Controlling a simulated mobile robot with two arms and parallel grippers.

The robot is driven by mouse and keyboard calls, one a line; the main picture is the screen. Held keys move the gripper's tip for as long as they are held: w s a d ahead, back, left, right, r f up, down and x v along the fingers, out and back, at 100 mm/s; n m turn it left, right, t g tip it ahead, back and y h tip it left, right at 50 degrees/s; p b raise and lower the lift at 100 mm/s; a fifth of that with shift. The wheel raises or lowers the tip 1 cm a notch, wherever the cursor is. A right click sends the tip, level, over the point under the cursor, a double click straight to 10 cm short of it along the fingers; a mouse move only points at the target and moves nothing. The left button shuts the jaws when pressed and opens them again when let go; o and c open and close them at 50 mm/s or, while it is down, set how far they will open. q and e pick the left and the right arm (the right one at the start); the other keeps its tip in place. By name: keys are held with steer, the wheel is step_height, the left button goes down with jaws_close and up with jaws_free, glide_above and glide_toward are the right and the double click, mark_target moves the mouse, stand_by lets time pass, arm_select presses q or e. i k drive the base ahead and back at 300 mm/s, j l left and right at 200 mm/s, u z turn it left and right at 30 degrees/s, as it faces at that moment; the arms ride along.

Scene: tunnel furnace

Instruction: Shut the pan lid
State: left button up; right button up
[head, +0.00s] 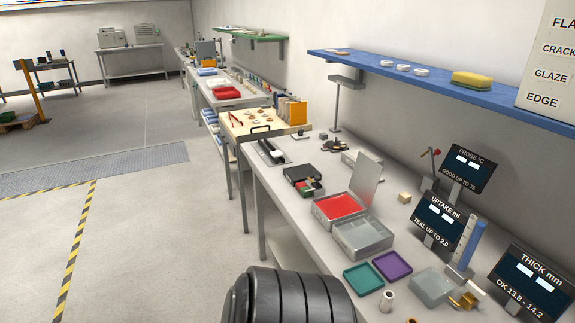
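A shallow grey pan with a red inside (322,219) sits on the long grey bench. A flat grey panel that looks like its lid (367,178) stands nearly upright at the pan's far right side, so the pan is open from above. Whether the lid is hinged to the pan is too small to tell. A second grey tray (363,240) sits right in front of the red one, with a clear or pale inside. Neither of my grippers shows. A black ribbed part at the bottom middle seems to be part of my arm.
A black box (303,180) stands behind the pan. Teal (362,278) and purple (392,265) trays lie nearer me. Display panels (440,222) stand to the right. A blue shelf (430,83) overhangs the bench's wall side. The floor left of the bench is clear.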

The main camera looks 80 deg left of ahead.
mark_target(367, 174)
steer(key=u, duration=2.25)
steer(key=j+u, duration=0.15)
steer(key=j, duration=0.2)
